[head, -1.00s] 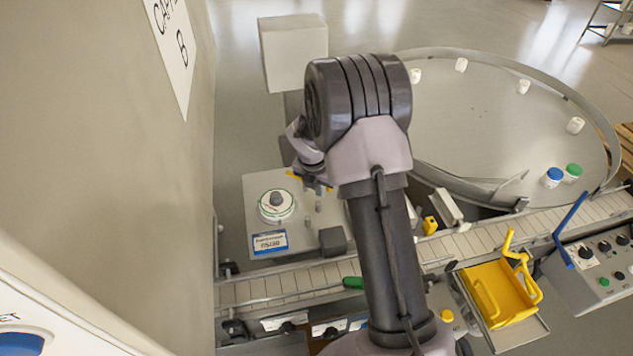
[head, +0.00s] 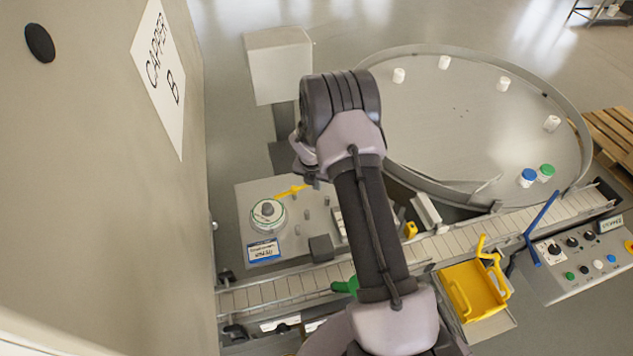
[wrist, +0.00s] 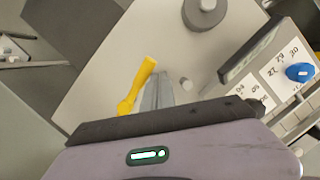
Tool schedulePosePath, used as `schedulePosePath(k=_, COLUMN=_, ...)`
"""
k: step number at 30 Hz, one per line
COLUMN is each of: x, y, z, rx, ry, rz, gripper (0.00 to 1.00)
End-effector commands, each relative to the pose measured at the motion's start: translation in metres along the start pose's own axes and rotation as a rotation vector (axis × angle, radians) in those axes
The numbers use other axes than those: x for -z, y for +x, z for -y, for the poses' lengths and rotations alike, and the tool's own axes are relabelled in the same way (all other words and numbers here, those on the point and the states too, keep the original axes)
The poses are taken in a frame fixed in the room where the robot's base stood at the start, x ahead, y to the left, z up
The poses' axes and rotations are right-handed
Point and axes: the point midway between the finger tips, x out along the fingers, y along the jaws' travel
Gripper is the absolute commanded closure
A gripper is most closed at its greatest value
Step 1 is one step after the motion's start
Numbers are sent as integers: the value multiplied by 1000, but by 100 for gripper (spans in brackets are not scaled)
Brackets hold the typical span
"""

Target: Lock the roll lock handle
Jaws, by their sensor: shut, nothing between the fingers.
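In the wrist view the yellow lever (wrist: 138,85) stands just left of my fingertips, slanting from lower left to upper right. My gripper (wrist: 157,90) is shut and empty, with its fingertips close beside the lever. I cannot tell whether they touch it. In the head view my arm and wrist hide most of the gripper.
The round turntable (head: 470,130) with white, blue and green containers is at right. A yellow tray (head: 474,290) and a control panel (head: 590,262) stand front right.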

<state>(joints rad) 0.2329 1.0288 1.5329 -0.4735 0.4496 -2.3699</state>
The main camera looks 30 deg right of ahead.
Motion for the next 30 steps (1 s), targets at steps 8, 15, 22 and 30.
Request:
schedulePosePath(k=8, x=-6, y=1, z=-4, rx=0, ry=1, rz=0, gripper=100)
schedulePosePath(k=15, x=-9, y=2, z=-6, rx=0, ry=0, rz=0, gripper=100)
schedulePosePath(k=22, x=-10, y=3, z=-7, rx=0, ry=0, rz=0, gripper=100)
schedulePosePath(k=30, x=-10, y=3, z=-7, rx=0, ry=0, rz=0, gripper=100)
